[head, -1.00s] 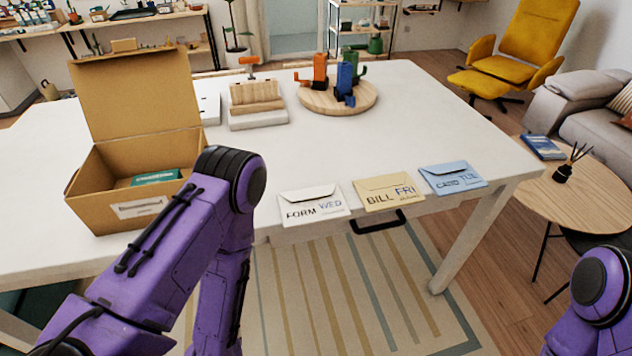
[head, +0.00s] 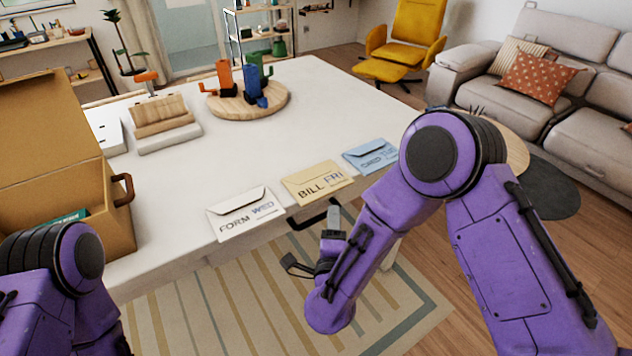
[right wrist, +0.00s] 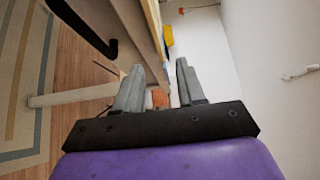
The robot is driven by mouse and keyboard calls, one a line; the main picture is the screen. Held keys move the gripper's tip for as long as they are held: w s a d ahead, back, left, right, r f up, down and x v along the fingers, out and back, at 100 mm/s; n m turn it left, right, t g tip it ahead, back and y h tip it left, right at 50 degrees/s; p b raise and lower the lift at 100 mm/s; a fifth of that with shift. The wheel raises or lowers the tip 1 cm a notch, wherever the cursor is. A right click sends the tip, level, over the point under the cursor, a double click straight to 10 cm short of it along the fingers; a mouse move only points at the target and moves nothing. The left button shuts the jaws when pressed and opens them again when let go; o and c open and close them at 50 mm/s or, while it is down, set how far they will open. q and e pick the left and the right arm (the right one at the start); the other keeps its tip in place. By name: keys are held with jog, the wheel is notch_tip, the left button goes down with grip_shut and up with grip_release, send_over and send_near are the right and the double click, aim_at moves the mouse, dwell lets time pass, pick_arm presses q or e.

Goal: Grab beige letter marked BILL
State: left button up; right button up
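The beige letter marked BILL FRI (head: 317,182) lies flat at the front edge of the white table, between a white letter marked FORM WED (head: 244,213) and a blue letter (head: 371,156). My right gripper (head: 312,238) is in front of the table edge, near the beige letter and apart from it. In the right wrist view the two fingers (right wrist: 160,70) are spread with nothing held between them.
A dark drawer handle (head: 312,219) sticks out under the table edge. An open cardboard box (head: 118,225) stands at the left. A round wooden board (head: 222,105) with cactus figures is farther back. The table (head: 240,150) is bare between these and the letters.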

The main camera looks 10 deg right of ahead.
aim_at(334, 191)
jog(key=p+x, duration=0.2)
jog(key=x, duration=0.6)
jog(key=shift+s+p, duration=0.1)
jog(key=shift+p, duration=0.3)
jog(key=shift+d+f, duration=0.1)
jog(key=shift+d, duration=0.05)
grip_shut()
